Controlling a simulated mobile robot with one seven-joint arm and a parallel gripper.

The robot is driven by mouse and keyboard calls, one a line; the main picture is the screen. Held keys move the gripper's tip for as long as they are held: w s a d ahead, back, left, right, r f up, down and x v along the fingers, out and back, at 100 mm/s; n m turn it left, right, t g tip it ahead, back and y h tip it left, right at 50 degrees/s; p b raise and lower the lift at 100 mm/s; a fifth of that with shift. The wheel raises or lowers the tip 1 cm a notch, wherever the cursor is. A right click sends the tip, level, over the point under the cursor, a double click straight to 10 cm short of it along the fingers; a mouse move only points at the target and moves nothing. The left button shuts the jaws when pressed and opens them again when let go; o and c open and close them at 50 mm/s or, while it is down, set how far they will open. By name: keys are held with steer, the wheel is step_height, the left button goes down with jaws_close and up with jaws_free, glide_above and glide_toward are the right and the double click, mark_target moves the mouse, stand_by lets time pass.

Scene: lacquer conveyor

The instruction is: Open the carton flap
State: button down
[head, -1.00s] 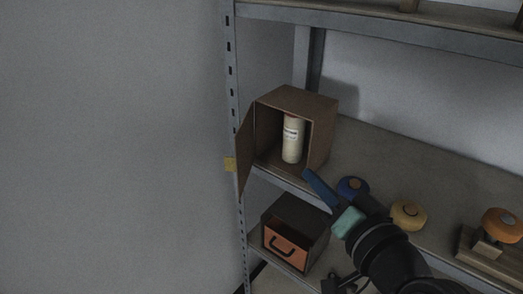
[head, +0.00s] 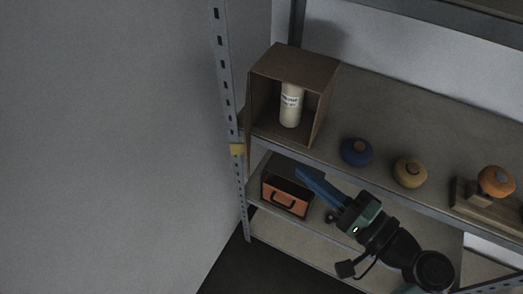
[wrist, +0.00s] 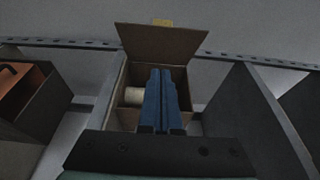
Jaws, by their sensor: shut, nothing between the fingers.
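The brown carton (head: 325,78) stands on the shelf with its front open, and a white labelled bottle (head: 291,105) is upright inside. Its flap (head: 242,117) is swung out at the left side and shows only as a narrow sliver in the head view. In the wrist view the flap (wrist: 160,43) stands wide open beyond the carton's edge, and the bottle (wrist: 133,96) is partly hidden. My gripper (head: 301,172) is shut and empty, in front of and below the carton. In the wrist view its blue fingers (wrist: 160,74) lie together across the carton opening.
A box with an orange front and dark handle (head: 285,197) stands on the lower shelf. A blue knob (head: 357,151), a yellow knob (head: 410,172) and an orange knob (head: 496,181) line the upper shelf. A metal post (head: 226,75) with a yellow tag (head: 237,150) stands left.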

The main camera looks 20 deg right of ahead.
steer(key=w+a+p, duration=0.1)
steer(key=w+a, duration=0.4)
steer(key=w, duration=0.2)
steer(key=shift+a+p, duration=0.3)
steer(key=shift+p, duration=0.1)
steer(key=shift+a, duration=0.1)
